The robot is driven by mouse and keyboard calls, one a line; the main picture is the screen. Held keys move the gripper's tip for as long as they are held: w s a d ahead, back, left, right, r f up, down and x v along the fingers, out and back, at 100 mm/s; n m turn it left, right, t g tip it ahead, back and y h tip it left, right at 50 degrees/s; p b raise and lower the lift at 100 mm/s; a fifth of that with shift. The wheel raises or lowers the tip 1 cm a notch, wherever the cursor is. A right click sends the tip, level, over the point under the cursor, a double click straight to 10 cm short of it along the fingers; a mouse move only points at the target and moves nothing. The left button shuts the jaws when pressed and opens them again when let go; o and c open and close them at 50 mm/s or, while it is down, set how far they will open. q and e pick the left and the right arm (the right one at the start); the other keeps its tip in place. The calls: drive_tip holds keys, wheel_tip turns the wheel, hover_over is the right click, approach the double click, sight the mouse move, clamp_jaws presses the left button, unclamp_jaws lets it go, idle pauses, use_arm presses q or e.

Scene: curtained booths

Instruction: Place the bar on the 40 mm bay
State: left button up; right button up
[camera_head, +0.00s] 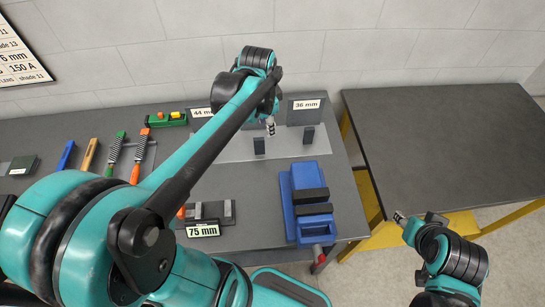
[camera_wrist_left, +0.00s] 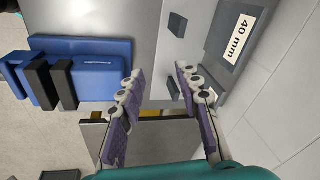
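The 40 mm bay has a grey upright panel (camera_wrist_left: 210,40) with a white label, at the upper right of the left wrist view. A dark block (camera_wrist_left: 177,25) stands in front of it; it also shows in the head view (camera_head: 259,146). My arm hides this bay's label in the head view. My left gripper (camera_head: 270,127) hangs over the light grey plate, near the 40 mm bay. In the left wrist view its fingers (camera_wrist_left: 160,95) are apart, with nothing held between them. My right gripper (camera_head: 399,217) is near the right table's front edge. I cannot identify the bar with certainty.
A 36 mm panel (camera_head: 306,110) stands right of the left gripper. A grey fixture labelled 75 mm (camera_head: 203,230) is near the front edge. Several tools lie at the left. The right table (camera_head: 440,140) is bare.

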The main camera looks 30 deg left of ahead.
use_arm(q)
drive_tip(key=s+d+f+n+t, duration=0.1)
drive_tip(key=s+d+n+t, duration=0.3)
drive_tip(key=s+d+n, duration=0.3)
drive_tip(key=s+d, duration=0.1)
drive_tip(key=s, duration=0.3)
drive_tip(key=shift+s+n+t, duration=0.25)
drive_tip(key=shift+n+t, duration=0.05)
drive_tip(key=shift+t, duration=0.1)
